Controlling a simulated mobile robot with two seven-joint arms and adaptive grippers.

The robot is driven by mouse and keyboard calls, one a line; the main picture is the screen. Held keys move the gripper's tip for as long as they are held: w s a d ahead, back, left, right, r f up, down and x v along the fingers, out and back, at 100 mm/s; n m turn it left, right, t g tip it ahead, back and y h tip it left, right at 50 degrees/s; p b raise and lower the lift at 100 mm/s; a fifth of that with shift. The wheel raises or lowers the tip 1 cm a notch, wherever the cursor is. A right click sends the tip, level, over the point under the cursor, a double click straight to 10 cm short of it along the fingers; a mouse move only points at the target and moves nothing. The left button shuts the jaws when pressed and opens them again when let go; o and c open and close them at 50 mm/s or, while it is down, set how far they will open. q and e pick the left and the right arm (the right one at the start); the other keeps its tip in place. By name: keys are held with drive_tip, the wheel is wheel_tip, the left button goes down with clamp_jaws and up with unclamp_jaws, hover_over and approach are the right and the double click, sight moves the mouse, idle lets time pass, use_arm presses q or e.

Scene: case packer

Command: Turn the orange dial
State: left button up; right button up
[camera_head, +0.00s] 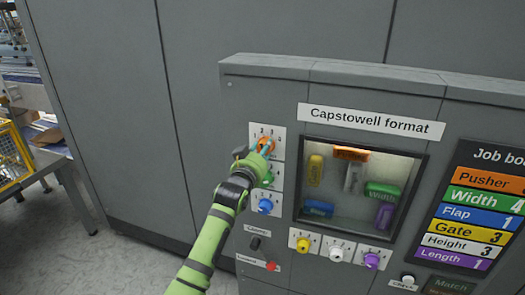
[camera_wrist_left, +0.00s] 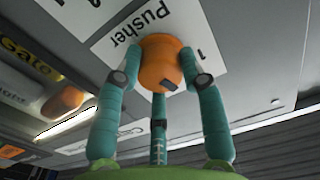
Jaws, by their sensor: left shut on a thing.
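The orange dial (camera_wrist_left: 160,65) sits on a white plate marked "Pusher" and fills the middle of the left wrist view. My left gripper (camera_wrist_left: 158,75) has its teal fingers around the dial, shut on it. In the head view the orange dial (camera_head: 265,145) shows only in part at the top of the left dial column, behind my left gripper (camera_head: 262,152). Its number scale shows above it, but the pointer setting is hard to read. My right gripper is not in view.
Below are a mostly hidden green dial (camera_head: 268,178) and a blue dial (camera_head: 265,206). Yellow (camera_head: 303,245), white (camera_head: 336,254) and purple (camera_head: 372,260) dials line the bottom. A window (camera_head: 335,205) with coloured blocks and a job board (camera_head: 485,215) stand to the right.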

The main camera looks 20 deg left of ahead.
use_arm(q)
drive_tip(key=shift+a+f+m+p, duration=0.1)
drive_tip(key=shift+f+m+p, duration=0.1)
drive_tip(key=shift+m, duration=2.15)
drive_tip(key=shift+f+m+p, duration=0.1)
drive_tip(key=shift+m+p, duration=0.1)
drive_tip(key=shift+m, duration=2.15)
drive_tip(key=o, duration=1.1)
drive_tip(key=shift+c, duration=0.2)
drive_tip(key=shift+o, duration=0.4)
drive_tip(key=shift+r, duration=0.1)
drive_tip(key=shift+w, duration=0.1)
drive_tip(key=shift+r, duration=0.1)
